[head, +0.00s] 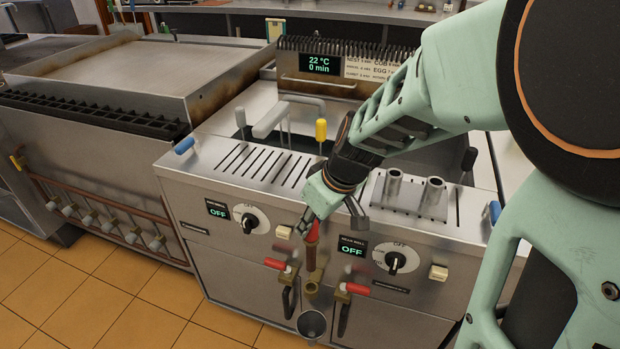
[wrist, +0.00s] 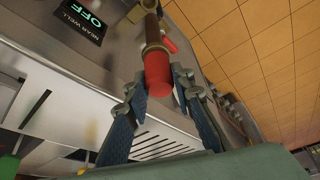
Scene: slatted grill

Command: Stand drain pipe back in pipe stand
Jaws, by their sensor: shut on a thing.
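The drain pipe has a red grip (wrist: 157,75), a dark brown shaft and a brass end. In the head view the pipe (head: 312,258) hangs roughly upright in front of the fryer, its brass elbow low down between two red-handled valves. Whether it touches a valve or outlet I cannot tell. My gripper (wrist: 160,88) is shut on the red grip, one finger on each side. In the head view my gripper (head: 325,212) is at the fryer's front edge. The likely pipe stand (head: 410,205), a metal plate with two upright open tubes, is on the fryer top, right of my gripper.
Red-handled valves (head: 357,289) flank the pipe. A grey cup-shaped vessel (head: 311,324) is below it. Control knobs (head: 395,262) stick out of the front panel. A slatted panel (head: 262,165) is left of my gripper, and a yellow-handled item (head: 321,131) stands behind.

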